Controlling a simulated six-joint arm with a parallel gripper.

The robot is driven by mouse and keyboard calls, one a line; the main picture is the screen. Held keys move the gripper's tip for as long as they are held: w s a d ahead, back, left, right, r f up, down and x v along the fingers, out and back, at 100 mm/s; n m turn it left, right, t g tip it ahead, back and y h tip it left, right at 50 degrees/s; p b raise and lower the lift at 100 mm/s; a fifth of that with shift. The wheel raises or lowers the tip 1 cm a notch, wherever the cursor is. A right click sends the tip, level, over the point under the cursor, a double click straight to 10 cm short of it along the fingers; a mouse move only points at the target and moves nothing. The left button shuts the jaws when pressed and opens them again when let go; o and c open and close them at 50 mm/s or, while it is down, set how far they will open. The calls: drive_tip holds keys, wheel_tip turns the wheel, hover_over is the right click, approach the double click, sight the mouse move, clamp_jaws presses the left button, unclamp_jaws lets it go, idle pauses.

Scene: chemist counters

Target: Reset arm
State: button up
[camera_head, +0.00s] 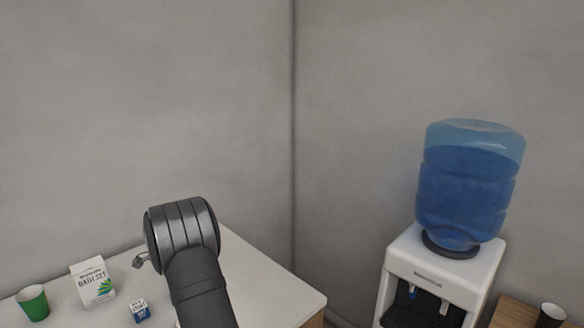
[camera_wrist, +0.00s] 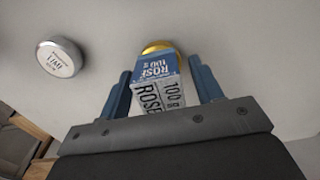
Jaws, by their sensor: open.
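In the wrist view my gripper (camera_wrist: 159,66) is open, with one blue finger on each side of a small blue and white box (camera_wrist: 158,92) marked "ROSE 100 g". Gaps show between the box and the fingers in this view, and its lower part is hidden by the gripper body. In the head view my arm is bent over the white counter (camera_head: 262,284). Only a small bit of my gripper (camera_head: 141,260) shows there, left of the arm's joint.
A green cup (camera_head: 33,302), a white carton (camera_head: 93,281) and a small blue box (camera_head: 139,310) stand on the counter. A water dispenser (camera_head: 446,267) stands right. In the wrist view, a round white-lidded container (camera_wrist: 58,58) is left and a gold round thing (camera_wrist: 160,46) is behind the box.

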drive_tip(key=shift+r, duration=2.1)
drive_tip(key=shift+f, duration=0.1)
